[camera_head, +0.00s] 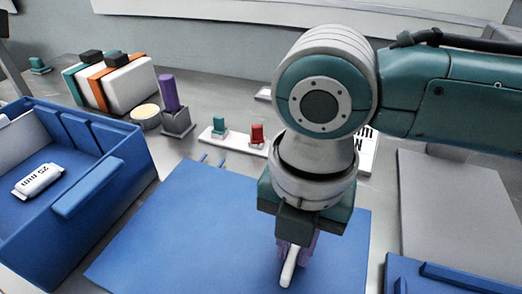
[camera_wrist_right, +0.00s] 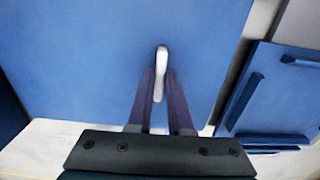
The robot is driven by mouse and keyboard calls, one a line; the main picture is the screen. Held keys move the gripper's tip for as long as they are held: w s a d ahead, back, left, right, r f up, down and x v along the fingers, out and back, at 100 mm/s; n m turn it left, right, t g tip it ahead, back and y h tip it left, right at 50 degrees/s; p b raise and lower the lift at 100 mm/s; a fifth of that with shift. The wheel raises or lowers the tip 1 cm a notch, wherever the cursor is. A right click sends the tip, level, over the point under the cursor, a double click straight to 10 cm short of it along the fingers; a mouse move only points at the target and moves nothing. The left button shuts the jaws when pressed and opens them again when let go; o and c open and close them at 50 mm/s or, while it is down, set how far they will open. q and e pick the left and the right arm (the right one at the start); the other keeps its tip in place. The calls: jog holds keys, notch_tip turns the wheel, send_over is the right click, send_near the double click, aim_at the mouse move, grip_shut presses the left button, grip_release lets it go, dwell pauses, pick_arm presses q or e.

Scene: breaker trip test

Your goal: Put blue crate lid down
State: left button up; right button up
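The blue crate lid (camera_head: 180,225) is a flat blue panel in the middle of the head view. It also fills much of the right wrist view (camera_wrist_right: 75,60). A slim white handle (camera_head: 288,272) stands out from the lid. My right gripper (camera_head: 296,252) points down over the lid, its purple fingers closed around the handle, which shows between the fingertips in the wrist view (camera_wrist_right: 160,70). I cannot tell whether the lid touches the table or hangs just above it. My left gripper is not in view.
An open blue crate (camera_head: 122,178) at left holds a white "25 mm" piece (camera_head: 38,181). Another blue crate-like part (camera_head: 450,278) is at lower right. Behind the lid are a white strip (camera_head: 236,143) with teal and red pieces, and a purple peg (camera_head: 168,92).

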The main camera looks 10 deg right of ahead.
jog(key=o, duration=0.4)
jog(key=shift+c, duration=0.2)
notch_tip(320, 180, up, 11)
jog(key=p, duration=0.3)
jog(key=s+a+f+m+t+y, duration=0.15)
jog(key=s+a+m+y, duration=0.35)
jog(key=m, duration=0.5)
jog(key=s+d+f+m+h, duration=0.1)
jog(key=s+d+m, duration=0.1)
jog(key=d+m, duration=0.2)
jog(key=s+d+f+m+t+h, duration=0.1)
jog(key=s+d+m+h, duration=0.1)
jog(key=d+m, duration=0.3)
jog(key=s+d+f+m+t+h, duration=0.1)
jog(key=s+d+m, duration=0.2)
jog(key=d+m, duration=0.2)
jog(key=shift+s+d+f+m+h, duration=0.1)
jog(key=shift+m+h, duration=0.1)
jog(key=shift+m, duration=0.65)
jog(key=shift+d+m+h, duration=0.1)
jog(key=shift+m+h, duration=0.1)
jog(key=shift+m, duration=0.65)
